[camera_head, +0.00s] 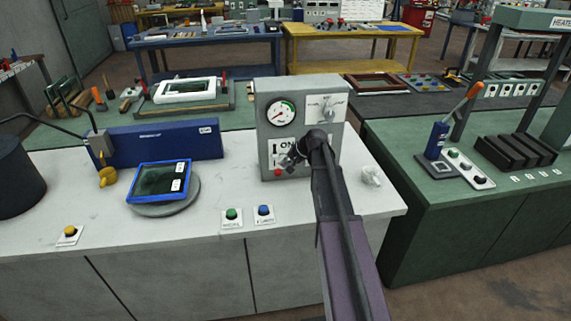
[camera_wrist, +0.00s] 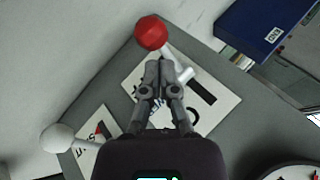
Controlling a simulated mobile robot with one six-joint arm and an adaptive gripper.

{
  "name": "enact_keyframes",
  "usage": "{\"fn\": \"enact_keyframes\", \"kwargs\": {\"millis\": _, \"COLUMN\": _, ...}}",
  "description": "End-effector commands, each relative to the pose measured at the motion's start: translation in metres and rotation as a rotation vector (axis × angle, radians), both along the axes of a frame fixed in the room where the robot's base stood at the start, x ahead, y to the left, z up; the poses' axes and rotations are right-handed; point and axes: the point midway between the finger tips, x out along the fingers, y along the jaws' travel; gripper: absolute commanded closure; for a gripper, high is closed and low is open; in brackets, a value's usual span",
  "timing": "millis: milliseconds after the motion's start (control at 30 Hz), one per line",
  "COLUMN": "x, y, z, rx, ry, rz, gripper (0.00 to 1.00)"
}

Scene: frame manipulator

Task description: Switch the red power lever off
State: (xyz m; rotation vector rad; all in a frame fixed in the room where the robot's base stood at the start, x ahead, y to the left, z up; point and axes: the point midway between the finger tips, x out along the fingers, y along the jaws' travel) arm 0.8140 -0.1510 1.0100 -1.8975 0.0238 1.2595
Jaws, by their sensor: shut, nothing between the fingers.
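The red power lever has a red ball knob (camera_head: 278,171) low on the front of a grey control box (camera_head: 262,115). In the wrist view, the red ball (camera_wrist: 151,33) sits on a pale shaft over a white plate (camera_wrist: 225,101) with a black slot. In the head view, "ON" shows on the plate above the ball; my gripper hides the plate's lower right. My gripper (camera_head: 290,158) is in front of the plate, just above and right of the ball. In the wrist view, its shut, empty fingertips (camera_wrist: 160,66) are beside the shaft; I cannot tell if they touch.
A blue-framed tablet (camera_head: 160,181), green button (camera_head: 231,214) and blue button (camera_head: 264,211) are on the white bench (camera_head: 295,238). The bench front between tablet and buttons is clear.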

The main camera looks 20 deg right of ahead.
Motion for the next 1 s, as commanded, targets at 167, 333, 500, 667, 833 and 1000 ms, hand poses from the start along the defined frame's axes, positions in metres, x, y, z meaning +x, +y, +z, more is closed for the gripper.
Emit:
{"fn": "enact_keyframes", "kwargs": {"millis": 167, "x": 0.0, "y": 0.0, "z": 0.001, "rx": 0.0, "ry": 0.0, "rz": 0.0, "gripper": 1.0}}
{"fn": "enact_keyframes", "kwargs": {"millis": 333, "x": 0.0, "y": -0.001, "z": 0.001, "rx": 0.0, "ry": 0.0, "rz": -0.001, "gripper": 1.0}}
{"fn": "enact_keyframes", "kwargs": {"millis": 500, "x": 0.0, "y": -0.002, "z": 0.002, "rx": 0.0, "ry": 0.0, "rz": -0.001, "gripper": 1.0}}
{"fn": "enact_keyframes", "kwargs": {"millis": 667, "x": 0.001, "y": -0.006, "z": 0.008, "rx": 0.0, "ry": 0.0, "rz": 0.0, "gripper": 1.0}}
{"fn": "enact_keyframes", "kwargs": {"millis": 833, "x": 0.003, "y": -0.016, "z": 0.019, "rx": 0.0, "ry": 0.0, "rz": 0.0, "gripper": 1.0}}
{"fn": "enact_keyframes", "kwargs": {"millis": 1000, "x": 0.005, "y": -0.03, "z": 0.032, "rx": 0.0, "ry": 0.0, "rz": 0.0, "gripper": 1.0}}
